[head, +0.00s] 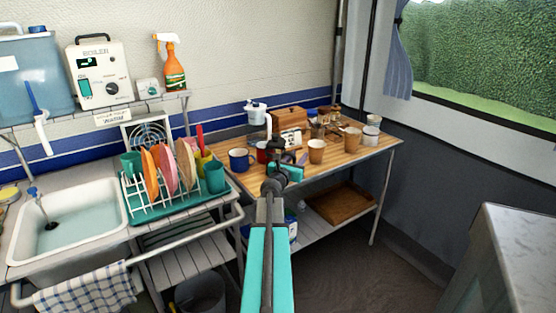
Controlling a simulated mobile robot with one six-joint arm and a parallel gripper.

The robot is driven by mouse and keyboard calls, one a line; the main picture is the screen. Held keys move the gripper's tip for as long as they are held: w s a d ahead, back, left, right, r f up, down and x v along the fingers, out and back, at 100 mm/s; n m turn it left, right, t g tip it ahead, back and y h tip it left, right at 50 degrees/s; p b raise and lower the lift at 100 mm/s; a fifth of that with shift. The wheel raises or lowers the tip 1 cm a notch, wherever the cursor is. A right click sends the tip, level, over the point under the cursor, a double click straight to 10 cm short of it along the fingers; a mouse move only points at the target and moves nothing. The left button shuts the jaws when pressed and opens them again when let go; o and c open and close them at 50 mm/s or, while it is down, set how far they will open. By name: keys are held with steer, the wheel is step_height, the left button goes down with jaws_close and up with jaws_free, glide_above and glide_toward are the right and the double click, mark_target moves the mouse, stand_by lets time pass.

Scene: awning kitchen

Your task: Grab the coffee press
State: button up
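My gripper (286,154) is over the near-left part of the wooden-topped table (345,157), in front of the mugs and small items. It is small and dark in this view, and I cannot tell how far its fingers are apart or whether anything is between them. I cannot make out the coffee press for certain. A dark, partly see-through item stands in the cluster (319,128) at the middle of the table and may be it. My gripper is to the left of and nearer than that cluster.
A blue mug (239,160), a red mug (263,152), tan cups (316,151), a white-topped jug (257,115) and a wooden box (289,118) crowd the table. A dish rack (165,205) and sink (62,222) are at left. A grey counter (515,250) is at right.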

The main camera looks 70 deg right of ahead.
jaws_close()
steer(key=shift+r, duration=0.1)
stand_by(1.2)
